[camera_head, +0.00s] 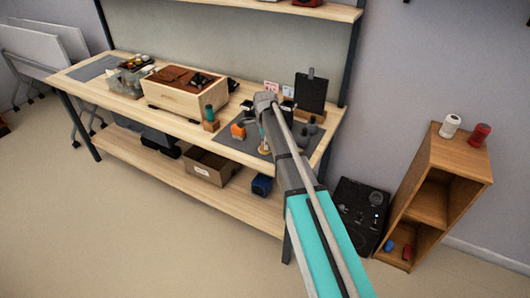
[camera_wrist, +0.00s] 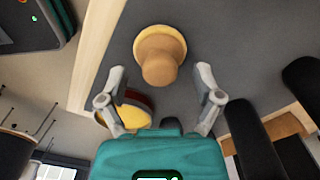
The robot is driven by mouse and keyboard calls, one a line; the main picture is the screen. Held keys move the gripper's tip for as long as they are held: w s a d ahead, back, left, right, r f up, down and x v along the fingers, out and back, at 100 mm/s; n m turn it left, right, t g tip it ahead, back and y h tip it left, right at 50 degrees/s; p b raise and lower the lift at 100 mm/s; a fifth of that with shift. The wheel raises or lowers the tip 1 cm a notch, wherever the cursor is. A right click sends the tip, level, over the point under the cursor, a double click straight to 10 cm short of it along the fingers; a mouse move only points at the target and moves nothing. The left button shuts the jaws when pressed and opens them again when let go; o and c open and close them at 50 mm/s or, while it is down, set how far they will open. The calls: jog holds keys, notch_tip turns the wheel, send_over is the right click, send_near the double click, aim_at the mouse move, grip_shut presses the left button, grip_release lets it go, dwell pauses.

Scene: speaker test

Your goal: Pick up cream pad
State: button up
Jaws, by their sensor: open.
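A round pad (camera_wrist: 160,32) with a cream-yellow rim and a tan knob handle stands on the dark grey mat in the wrist view; it best fits the cream pad. My gripper (camera_wrist: 160,74) is open, its two fingers spread on either side of the knob in the picture. Nothing is held, and I cannot tell how far the fingertips are from the knob. In the head view my gripper (camera_head: 264,104) is over the right part of the workbench and the pad is mostly hidden by my arm.
A dark red item with a yellow face (camera_wrist: 133,112) lies close by my left finger. Dark cylinders (camera_wrist: 251,138) stand to the right. On the bench are an orange item (camera_head: 238,131), a black board (camera_head: 311,93) and a wooden box (camera_head: 182,96). A small wooden shelf (camera_head: 455,158) stands right.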

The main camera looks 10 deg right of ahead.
jog(key=shift+f+b, duration=0.3)
jog(key=shift+f, duration=0.3)
grip_shut()
dwell(0.5)
jog(key=shift+r, duration=0.25)
notch_tip(320, 180, up, 2)
jog(key=p, duration=0.2)
jog(key=shift+p, duration=0.3)
jog(key=s+r+p, duration=1)
jog(key=s, duration=0.4)
jog(key=shift+d+r, duration=0.3)
jog(key=shift+d, duration=0.15)
